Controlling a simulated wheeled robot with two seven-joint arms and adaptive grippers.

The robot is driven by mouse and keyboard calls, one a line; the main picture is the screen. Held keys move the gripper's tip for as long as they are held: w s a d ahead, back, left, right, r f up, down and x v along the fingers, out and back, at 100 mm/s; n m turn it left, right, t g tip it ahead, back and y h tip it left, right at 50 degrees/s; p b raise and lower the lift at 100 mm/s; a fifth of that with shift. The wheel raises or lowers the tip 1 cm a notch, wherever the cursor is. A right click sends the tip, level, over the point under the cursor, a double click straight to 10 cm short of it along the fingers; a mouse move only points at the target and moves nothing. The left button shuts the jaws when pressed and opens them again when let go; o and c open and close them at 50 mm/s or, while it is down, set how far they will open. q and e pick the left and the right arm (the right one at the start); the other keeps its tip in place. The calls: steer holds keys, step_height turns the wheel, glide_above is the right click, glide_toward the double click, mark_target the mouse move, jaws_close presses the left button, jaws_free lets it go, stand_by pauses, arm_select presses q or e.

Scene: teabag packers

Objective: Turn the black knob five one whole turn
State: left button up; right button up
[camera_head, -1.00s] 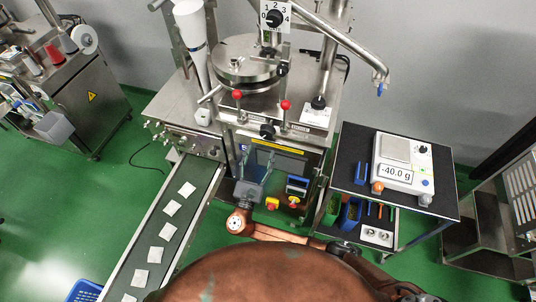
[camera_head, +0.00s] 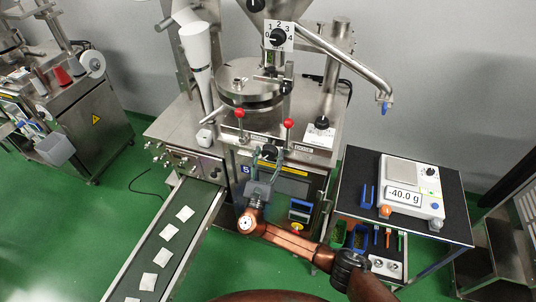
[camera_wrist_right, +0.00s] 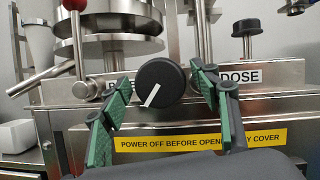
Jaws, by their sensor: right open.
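A round black knob (camera_wrist_right: 158,83) with a white pointer line sits on the steel front panel, left of the word DOSE. The pointer slants down to the left. In the head view the knob (camera_head: 269,152) is partly behind my right gripper (camera_head: 264,158). In the wrist view my right gripper (camera_wrist_right: 162,95) is open, with one green-padded finger on each side of the knob. I cannot tell whether the fingers touch it. A blue label reading 5 (camera_head: 247,169) is on the panel left of the gripper. My left gripper is not in view.
Two red-balled levers (camera_head: 239,113) flank the knob. A yellow warning strip (camera_wrist_right: 200,141) runs below it. A numbered dial (camera_head: 278,36) is above. A conveyor with teabags (camera_head: 171,232) lies left, and a scale (camera_head: 411,183) reading -40.0 g stands on a right-hand table.

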steer(key=shift+w+r, duration=0.15)
steer(key=shift+w, duration=0.1)
steer(key=c, duration=1.2)
steer(key=m+h+b, duration=0.1)
steer(key=m+b, duration=0.1)
steer(key=m+h+b, duration=0.1)
steer(key=m+b, duration=0.1)
steer(key=shift+f+g, duration=0.35)
steer(key=shift+g, duration=0.05)
steer(key=m+h+b, duration=0.1)
steer(key=m+b, duration=0.1)
steer(key=m, duration=0.1)
steer(key=shift+m+g+h, duration=0.3)
steer(key=shift+g, duration=0.1)
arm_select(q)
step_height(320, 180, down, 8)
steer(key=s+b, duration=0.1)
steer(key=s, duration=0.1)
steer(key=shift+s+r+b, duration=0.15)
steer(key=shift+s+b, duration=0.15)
arm_select(e)
steer(key=shift+r+m+g+h, duration=0.2)
steer(key=shift+m+h, duration=0.15)
steer(key=shift+m, duration=0.3)
steer(key=shift+r+m+g+h, duration=0.1)
steer(key=shift+m+g+h, duration=0.2)
steer(key=shift+m, duration=0.35)
steer(key=o, duration=1.2)
